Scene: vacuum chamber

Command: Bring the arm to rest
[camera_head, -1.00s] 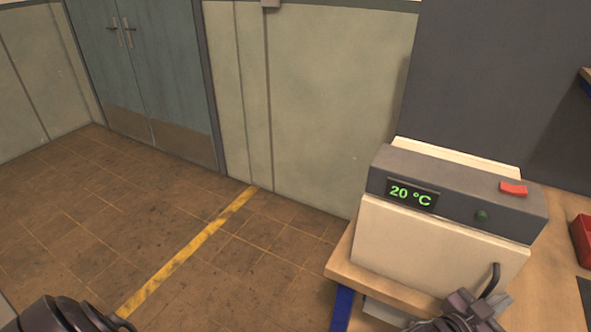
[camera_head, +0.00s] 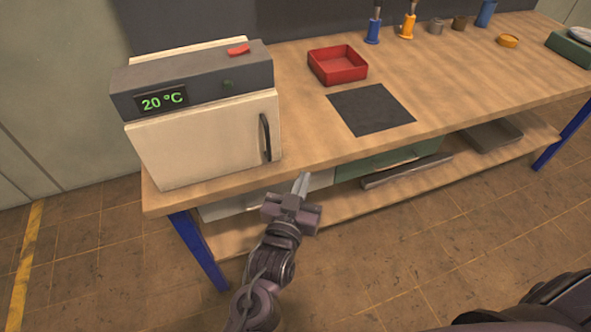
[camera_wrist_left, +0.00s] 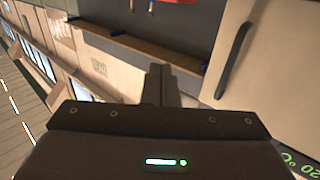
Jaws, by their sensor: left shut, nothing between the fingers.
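My left gripper (camera_head: 301,186) is in front of the workbench's front edge, below and to the right of the vacuum chamber's handle in the head view. Its fingers are together with nothing between them, and they also show shut in the left wrist view (camera_wrist_left: 160,85). The vacuum chamber (camera_head: 205,137) is a cream box with a dark top panel, a display reading 20 °C and a red switch. Its door is closed, with a dark handle (camera_head: 265,137). My right gripper is not in view; a dark part of my body shows at the bottom right.
The wooden workbench (camera_head: 300,134) carries a red tray (camera_head: 338,66), a dark mat (camera_head: 371,109), and several tools and small pots at the back. Below are a green drawer (camera_head: 388,163) and a lower shelf (camera_head: 330,204). The floor in front is clear.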

